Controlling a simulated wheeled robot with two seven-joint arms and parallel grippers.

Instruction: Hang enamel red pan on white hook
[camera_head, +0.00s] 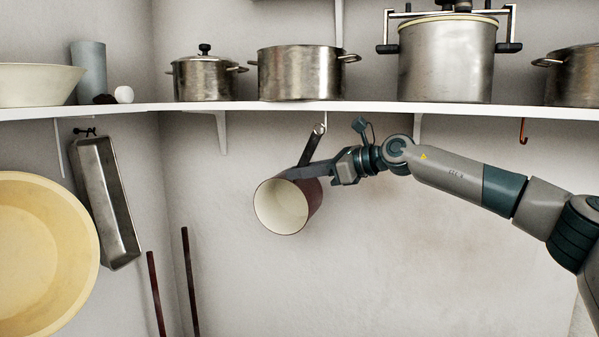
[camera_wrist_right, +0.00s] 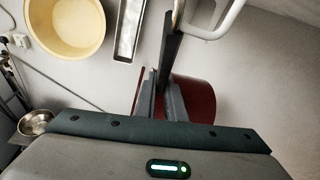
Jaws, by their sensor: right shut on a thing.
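The enamel red pan (camera_head: 314,198) has a dark red outside, a cream inside and a dark handle. It hangs in front of the wall below the shelf, its opening facing the camera and its handle slanting up. My right gripper (camera_head: 308,173) is shut on the pan near the handle's base; the fingers also show in the right wrist view (camera_wrist_right: 160,100), against the red pan (camera_wrist_right: 195,98). The white hook (camera_head: 325,117) is under the shelf, beside the handle's upper end. My left gripper is out of view.
The white shelf (camera_head: 390,107) above carries several metal pots. A copper hook (camera_head: 522,131) is empty at right. A long metal tin (camera_head: 106,205) hangs from a dark hook at left, beside a large yellow basin (camera_head: 40,255). The wall below the pan is clear.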

